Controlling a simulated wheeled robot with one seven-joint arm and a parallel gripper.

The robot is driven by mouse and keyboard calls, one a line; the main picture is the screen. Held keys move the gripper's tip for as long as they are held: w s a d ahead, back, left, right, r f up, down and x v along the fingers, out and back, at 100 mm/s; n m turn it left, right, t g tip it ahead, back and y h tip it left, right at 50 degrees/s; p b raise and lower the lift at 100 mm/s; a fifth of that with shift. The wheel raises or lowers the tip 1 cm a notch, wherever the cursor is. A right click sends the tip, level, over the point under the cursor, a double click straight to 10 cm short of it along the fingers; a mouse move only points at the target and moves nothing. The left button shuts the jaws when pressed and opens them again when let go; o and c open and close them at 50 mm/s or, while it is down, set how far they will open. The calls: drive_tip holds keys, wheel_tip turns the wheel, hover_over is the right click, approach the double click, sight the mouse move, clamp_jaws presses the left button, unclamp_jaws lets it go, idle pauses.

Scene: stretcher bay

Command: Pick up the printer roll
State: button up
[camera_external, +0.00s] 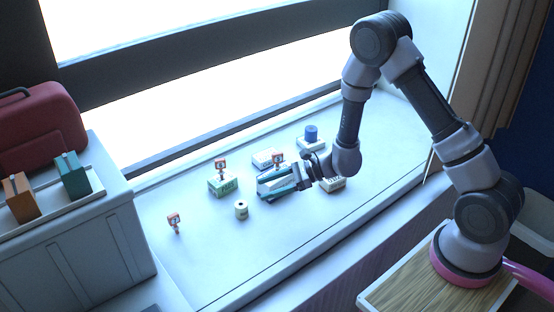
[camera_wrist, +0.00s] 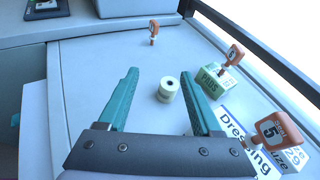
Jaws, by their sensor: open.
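The printer roll (camera_external: 241,209) is a small cream-white cylinder standing upright on the white sill counter. In the wrist view the printer roll (camera_wrist: 168,90) shows its dark core hole on top and stands beyond my gripper, nearer the right finger. My gripper (camera_external: 268,188) is to the right of the roll in the external view, apart from it. In the wrist view its two teal fingers are spread wide with nothing between their tips; the gripper (camera_wrist: 162,83) is open and empty.
A green-and-white box (camera_wrist: 213,82) with an orange tag stands right of the roll. A lettered box (camera_wrist: 247,132) and another orange tag (camera_wrist: 270,130) are close to the right finger. A lone orange tag (camera_external: 174,222) stands left. A blue cylinder (camera_external: 311,133) sits farther back.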

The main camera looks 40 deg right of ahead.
sight(241, 208)
drive_tip(key=f, duration=0.2)
drive_tip(key=d+f+m, duration=0.1)
drive_tip(key=f, duration=0.1)
drive_tip(key=w+f+m+t+h, duration=0.1)
drive_tip(key=f, duration=0.1)
drive_tip(key=shift+d+f, duration=0.25)
drive_tip(key=shift+d, duration=0.15)
drive_tip(key=shift+w+a+f+m, duration=0.15)
drive_tip(key=shift+f+m, duration=0.1)
drive_tip(key=shift+m, duration=0.05)
drive_tip(key=shift+h, duration=0.3)
drive_tip(key=x, duration=1)
drive_tip(key=shift+w+f, duration=0.1)
clamp_jaws()
